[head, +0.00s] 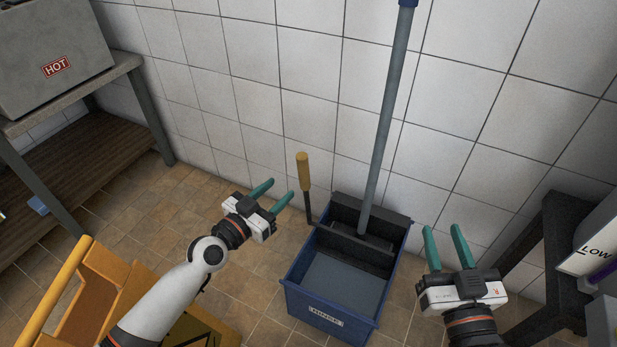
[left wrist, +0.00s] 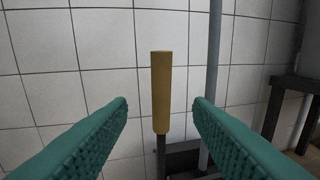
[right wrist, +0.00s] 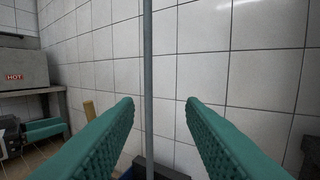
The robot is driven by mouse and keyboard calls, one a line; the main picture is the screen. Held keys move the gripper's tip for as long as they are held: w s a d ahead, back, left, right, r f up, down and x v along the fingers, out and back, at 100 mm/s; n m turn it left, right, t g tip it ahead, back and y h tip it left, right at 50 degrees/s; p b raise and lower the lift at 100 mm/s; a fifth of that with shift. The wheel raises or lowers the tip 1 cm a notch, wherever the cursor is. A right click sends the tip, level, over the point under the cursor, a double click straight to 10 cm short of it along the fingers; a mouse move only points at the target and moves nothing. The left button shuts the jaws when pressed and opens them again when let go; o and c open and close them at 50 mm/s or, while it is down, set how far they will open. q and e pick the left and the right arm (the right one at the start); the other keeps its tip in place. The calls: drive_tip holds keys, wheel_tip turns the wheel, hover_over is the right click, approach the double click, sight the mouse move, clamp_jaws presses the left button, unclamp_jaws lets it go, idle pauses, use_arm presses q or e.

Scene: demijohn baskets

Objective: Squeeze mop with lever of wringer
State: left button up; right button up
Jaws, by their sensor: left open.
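A blue mop bucket (head: 330,312) stands on the tiled floor with a dark wringer (head: 345,246) at its back. The lever (head: 304,172) has a yellow grip and rises upright at the wringer's left side. The grey mop handle (head: 385,120) stands up out of the wringer, leaning slightly; the mop head is hidden. My left gripper (head: 277,191) is open, just left of the lever; in the left wrist view the yellow grip (left wrist: 161,90) shows between the fingers, apart from both. My right gripper (head: 445,246) is open and empty, right of the bucket; the mop handle (right wrist: 148,80) shows between its fingers, ahead.
A bench (head: 70,88) with a grey box marked HOT (head: 50,50) stands at the left. A yellow frame (head: 95,285) is at the lower left. A dark stand (head: 560,230) with a container marked LOW (head: 590,250) is at the right. A white tiled wall (head: 270,90) is close behind the bucket.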

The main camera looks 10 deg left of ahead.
sight(299, 171)
use_arm(q)
drive_tip(key=x, duration=1.1)
drive_tip(key=shift+d+r, duration=0.1)
drive_tip(key=shift+r, duration=0.25)
drive_tip(key=shift+w+d, duration=0.2)
drive_tip(key=shift+w, duration=0.25)
use_arm(e)
drive_tip(key=r, duration=0.1)
drive_tip(key=r+t, duration=0.2)
drive_tip(key=shift+s+a, duration=0.15)
drive_tip(key=shift+s, duration=0.15)
use_arm(q)
clamp_jaws()
